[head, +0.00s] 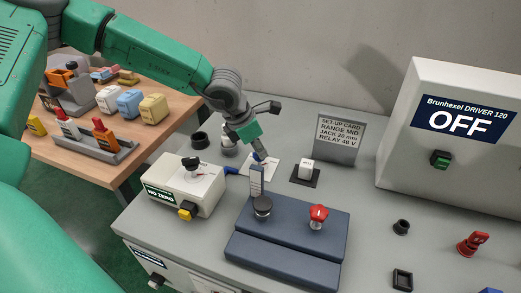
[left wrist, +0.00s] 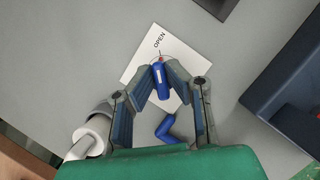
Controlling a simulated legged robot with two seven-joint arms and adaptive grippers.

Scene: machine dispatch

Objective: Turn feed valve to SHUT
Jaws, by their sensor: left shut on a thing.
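The feed valve has a blue handle with a light stripe (left wrist: 162,84), over a white card (left wrist: 141,68) marked OPEN on the bench. A bent blue piece (left wrist: 168,129) lies closer to my palm in the left wrist view. My left gripper (left wrist: 161,75) has its fingertips closed on the blue handle. In the head view, my left gripper (head: 258,155) reaches down over the white card (head: 273,167). A SHUT mark cannot be made out. The handle is partly hidden by the fingers. My right gripper is not in view.
A white box marked NO ZERO (head: 180,208) is at left. A set-up card (head: 338,138) and a driver box reading OFF (head: 450,135) stand behind and right.

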